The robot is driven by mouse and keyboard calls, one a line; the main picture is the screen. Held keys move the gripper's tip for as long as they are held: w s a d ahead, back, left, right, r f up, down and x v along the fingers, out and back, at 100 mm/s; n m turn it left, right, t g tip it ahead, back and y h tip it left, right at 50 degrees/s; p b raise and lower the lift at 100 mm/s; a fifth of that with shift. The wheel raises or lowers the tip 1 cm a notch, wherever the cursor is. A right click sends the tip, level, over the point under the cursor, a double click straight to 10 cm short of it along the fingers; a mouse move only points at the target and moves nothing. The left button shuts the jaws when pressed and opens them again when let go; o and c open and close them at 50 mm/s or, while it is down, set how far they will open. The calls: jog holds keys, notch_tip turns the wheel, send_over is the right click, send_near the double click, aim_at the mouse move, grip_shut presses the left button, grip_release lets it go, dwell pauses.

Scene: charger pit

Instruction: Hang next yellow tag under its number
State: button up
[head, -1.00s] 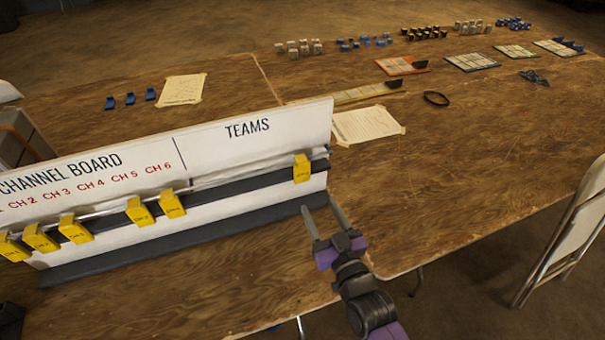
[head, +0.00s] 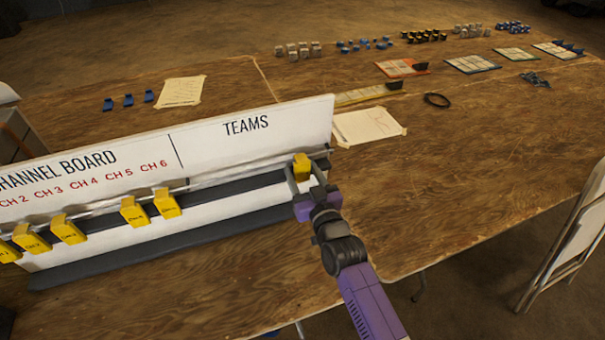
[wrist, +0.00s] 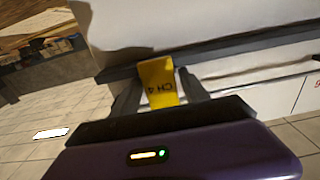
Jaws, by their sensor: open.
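The yellow tag (head: 302,166) hangs on the rail at the right end of the channel board (head: 250,128), under the TEAMS heading. In the wrist view this tag (wrist: 158,82) reads CH 4. My gripper (head: 303,180) is open, with its fingers on either side of the tag. Whether the fingers touch it I cannot tell. More yellow tags hang on the rail on the left half of the board: one tag (head: 167,202) is below CH 6, another (head: 134,212) is close beside it, and several are further left (head: 67,229).
A taped paper (head: 366,125) lies just behind the board's right end. A black ring (head: 437,99) and several trays and small blocks are further back. The table (head: 450,170) is bare to the right of the board. A folding chair (head: 565,240) stands at the right.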

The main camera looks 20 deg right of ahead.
jog(key=c, duration=1.1)
jog(key=shift+r+p, duration=0.9)
jog(key=shift+s, duration=0.15)
jog(key=shift+s+f+p, duration=0.15)
jog(key=shift+s+p, duration=0.95)
jog(key=shift+s, duration=3.8)
